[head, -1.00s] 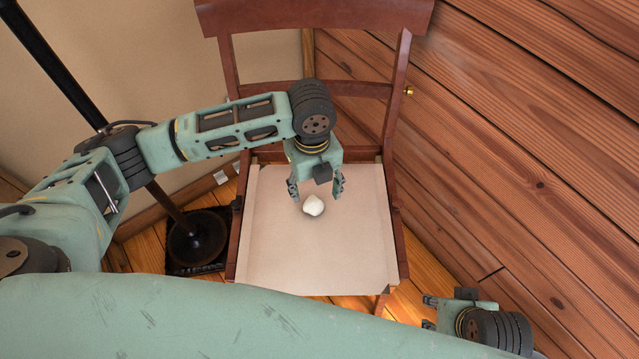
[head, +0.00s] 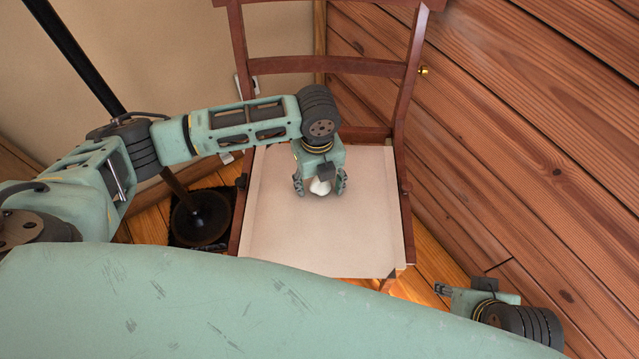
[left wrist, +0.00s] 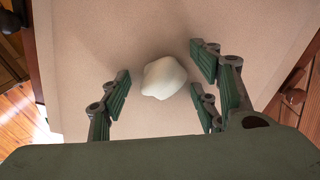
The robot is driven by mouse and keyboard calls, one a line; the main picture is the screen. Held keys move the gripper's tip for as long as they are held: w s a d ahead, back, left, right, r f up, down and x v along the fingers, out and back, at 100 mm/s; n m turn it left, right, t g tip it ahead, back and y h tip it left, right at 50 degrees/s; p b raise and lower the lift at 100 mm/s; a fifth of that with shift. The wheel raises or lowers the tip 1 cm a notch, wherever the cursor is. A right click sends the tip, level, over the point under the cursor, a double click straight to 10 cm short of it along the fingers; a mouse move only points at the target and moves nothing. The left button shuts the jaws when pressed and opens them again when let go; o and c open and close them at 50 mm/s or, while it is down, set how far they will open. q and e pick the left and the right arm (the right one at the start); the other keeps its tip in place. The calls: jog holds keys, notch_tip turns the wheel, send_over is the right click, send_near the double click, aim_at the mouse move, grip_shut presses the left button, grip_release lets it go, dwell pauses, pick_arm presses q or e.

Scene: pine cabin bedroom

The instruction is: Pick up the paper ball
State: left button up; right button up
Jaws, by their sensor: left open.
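The white paper ball (head: 320,187) lies on the pale seat of the wooden chair (head: 290,240). In the head view it shows between the fingers of my left gripper (head: 320,188), which points down over the seat and hides part of it. In the left wrist view the ball (left wrist: 163,78) lies just beyond and between the spread fingers, with gaps on both sides. My left gripper is open and empty. My right gripper (head: 443,290) is at the lower right, away from the chair seat; its jaws are too small to judge.
The chair's backrest (head: 325,66) rises behind the seat. A black lamp pole with a round base (head: 202,216) stands left of the chair. Plank walls (head: 530,130) close off the right side. The rest of the seat is clear.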

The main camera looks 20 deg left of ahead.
pick_arm(q)
jog(key=shift+w, duration=0.1)
jog(key=c, duration=0.3)
jog(key=shift+a, duration=0.1)
jog(key=c, duration=0.4)
jog(key=shift+s, duration=0.2)
jog(key=shift+c, duration=0.6)
jog(key=shift+s, duration=0.1)
jog(key=shift+d+r, duration=0.2)
